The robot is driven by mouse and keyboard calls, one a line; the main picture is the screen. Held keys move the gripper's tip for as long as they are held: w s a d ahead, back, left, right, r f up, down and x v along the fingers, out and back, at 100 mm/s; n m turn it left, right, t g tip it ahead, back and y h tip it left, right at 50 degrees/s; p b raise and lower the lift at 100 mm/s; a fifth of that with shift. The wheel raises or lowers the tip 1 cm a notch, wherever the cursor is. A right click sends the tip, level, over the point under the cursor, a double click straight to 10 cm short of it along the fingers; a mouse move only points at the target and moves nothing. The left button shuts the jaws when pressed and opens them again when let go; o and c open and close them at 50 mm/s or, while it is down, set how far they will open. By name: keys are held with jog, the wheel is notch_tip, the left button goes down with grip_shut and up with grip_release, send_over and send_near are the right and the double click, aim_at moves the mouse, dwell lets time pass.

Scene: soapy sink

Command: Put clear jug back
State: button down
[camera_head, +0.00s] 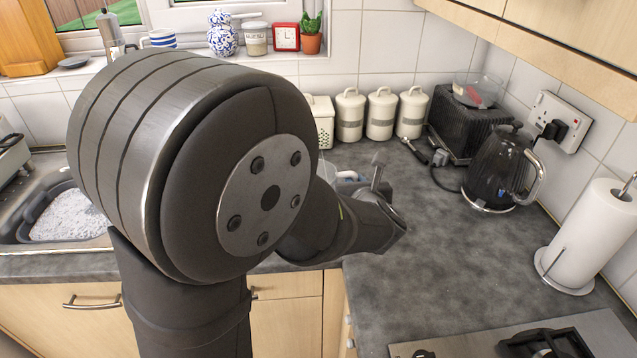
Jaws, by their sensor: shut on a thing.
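My gripper (376,178) is only partly visible beyond the end of my dark arm, over the worktop. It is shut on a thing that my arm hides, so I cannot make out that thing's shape. I cannot clearly pick out the clear jug. A faint see-through edge shows just beside my arm, left of the gripper, but I cannot tell what it belongs to. A see-through item with a red patch (478,91) rests on top of the black toaster (462,125), well away from the gripper.
White canisters (382,113) stand along the back wall. A black kettle (497,170) and a paper towel roll (597,232) stand at right, and a hob (520,343) at front right. The sink with a suds-filled grey bowl (70,217) is at left. The worktop (440,255) is clear centre right.

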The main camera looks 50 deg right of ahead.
jog(key=shift+w+d+f, duration=0.1)
jog(key=shift+w+f, duration=0.25)
jog(key=shift+f, duration=0.5)
jog(key=shift+w+f, duration=0.4)
jog(key=shift+f, duration=0.4)
jog(key=shift+w+d+f, duration=0.1)
jog(key=shift+w+f, duration=0.25)
jog(key=shift+f, duration=0.5)
jog(key=c, duration=1.4)
grip_release()
jog(key=v, duration=1.7)
jog(key=shift+s+f, duration=0.3)
jog(key=shift+s, duration=0.05)
jog(key=shift+w, duration=0.1)
